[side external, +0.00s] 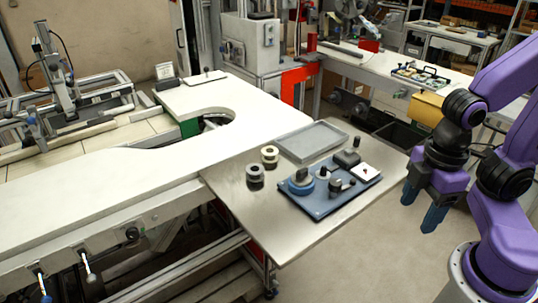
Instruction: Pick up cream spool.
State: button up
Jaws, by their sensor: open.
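The cream spool (269,154) stands on the metal side table (245,208), towards its back left. A dark grey spool (255,173) stands just in front of it and a little to the left. My gripper (422,207) hangs in the air at the right, beyond the table's right edge, with its two blue fingers pointing down and apart. It is open and holds nothing. It is well away from the cream spool, with the blue fixture plate lying between them in the picture.
The blue fixture plate (318,203) carries several knobs and blocks, including a blue reel (301,184). A shallow grey tray (311,139) lies behind it, right of the cream spool. A large white worktop (150,175) adjoins on the left. The table's front left is bare.

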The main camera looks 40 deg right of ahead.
jog(key=w+a+r+n, duration=0.1)
jog(key=w+a+r, duration=0.15)
jog(key=w, duration=0.45)
jog(key=w+a+r+n, duration=0.2)
jog(key=w+a, duration=0.2)
jog(key=w, duration=0.4)
jog(key=w+a+r+n, duration=0.1)
jog(key=w+a+r, duration=0.15)
jog(key=w, duration=0.45)
jog(key=n, duration=0.4)
send_over(266, 153)
notch_tip(266, 153, down, 11)
jog(key=shift+w+r, duration=0.1)
jog(key=shift+r, duration=0.05)
jog(key=shift+d+f, duration=0.15)
jog(key=shift+f, duration=2.5)
